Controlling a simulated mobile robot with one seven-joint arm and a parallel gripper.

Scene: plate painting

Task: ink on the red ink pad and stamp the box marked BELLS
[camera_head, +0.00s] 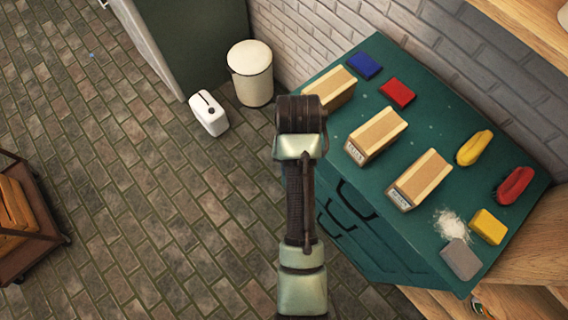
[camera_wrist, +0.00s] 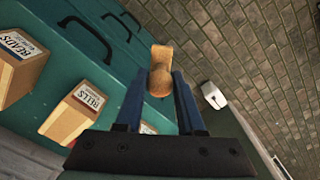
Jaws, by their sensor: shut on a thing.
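My gripper (camera_wrist: 160,85) is shut on a wooden stamp (camera_wrist: 160,68), seen in the wrist view with a rounded knob and a pale block. The stamp's inking face is not visible. The box marked BELLS (camera_wrist: 75,112) shows its label in the wrist view, left of the gripper and apart from it. It appears to be the middle of three wooden boxes in the head view (camera_head: 376,131). A flat red pad (camera_head: 397,92) lies on the green top, behind that box. In the head view my arm hides the gripper and stamp.
A blue pad (camera_head: 365,66) lies beyond the red one. Another labelled box (camera_head: 420,178) stands nearer, and one (camera_head: 335,86) is partly behind my arm. Yellow (camera_head: 474,148) and red (camera_head: 515,185) brush-like items, a yellow block (camera_head: 488,227) and white powder (camera_head: 450,223) lie right.

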